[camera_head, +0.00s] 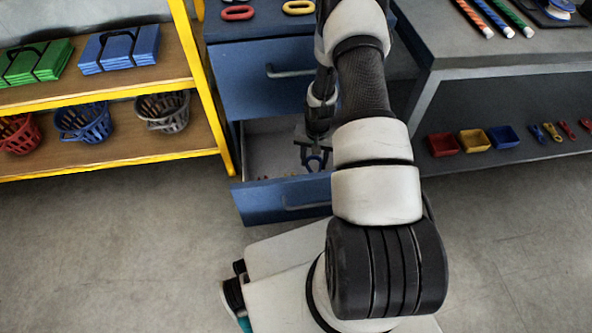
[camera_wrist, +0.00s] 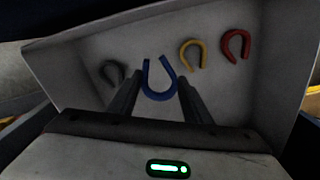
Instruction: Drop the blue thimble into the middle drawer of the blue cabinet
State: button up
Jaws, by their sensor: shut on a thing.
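The blue thimble (camera_wrist: 159,95), a U-shaped piece, sits between the two fingers of my gripper (camera_wrist: 159,82) in the wrist view. My gripper is shut on it. In the head view my gripper (camera_head: 314,158) points down within the outline of an open drawer (camera_head: 262,203) of the blue cabinet (camera_head: 262,85). The drawer has pale inner walls and floor. Its height above the drawer floor is hard to tell. A closed drawer front with a handle is above the open drawer. My arm hides the cabinet's right side.
Dark grey (camera_wrist: 113,72), yellow (camera_wrist: 192,54) and red (camera_wrist: 236,45) thimbles lie in the drawer. A red ring (camera_head: 237,13) and a yellow ring (camera_head: 298,7) lie on the cabinet top. A yellow-framed shelf (camera_head: 205,85) stands left, a grey bench (camera_head: 470,60) right. Front floor is clear.

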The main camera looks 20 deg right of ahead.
aim_at(296, 170)
jog(key=w+a, duration=0.1)
jog(key=w+a+f+b, duration=0.1)
jog(key=a, duration=0.1)
jog(key=w+a+f, duration=0.1)
jog(key=a, duration=0.1)
jog(key=shift+a+f+b, duration=0.2)
jog(key=shift+f+b, duration=0.05)
jog(key=shift+b, duration=0.1)
jog(key=shift+f+b, duration=0.65)
jog(key=shift+f, duration=1.55)
jog(key=shift+f, duration=0.2)
jog(key=o, duration=1.1)
